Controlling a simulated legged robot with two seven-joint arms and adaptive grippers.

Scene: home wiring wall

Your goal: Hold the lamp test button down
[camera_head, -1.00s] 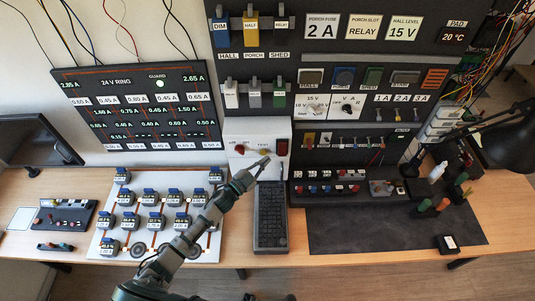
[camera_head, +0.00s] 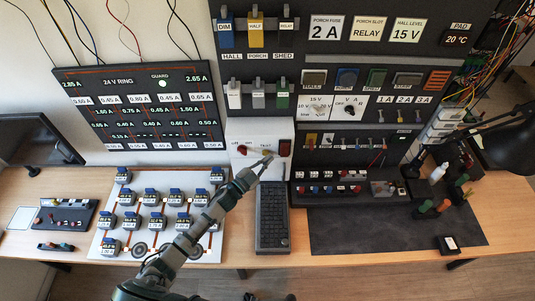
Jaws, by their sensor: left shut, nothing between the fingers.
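A white control box (camera_head: 247,131) stands at the back of the bench, below the dark panel. On its front are a red knob (camera_head: 242,149) at the left, a small label that seems to read TEST, and a red rocker switch (camera_head: 285,148) at the right. The test button lies under that label, and its face is hard to make out behind my fingertips. My left gripper (camera_head: 267,160) is shut and empty, with its tips at the box front just below the label. I cannot tell whether they touch the button. My right gripper is not in view.
A dark keyboard-like block (camera_head: 272,218) lies just right of my left forearm. A white board with several small meters (camera_head: 151,215) lies to the left. A dark mat (camera_head: 370,230) and a black desk lamp (camera_head: 508,145) are at the right.

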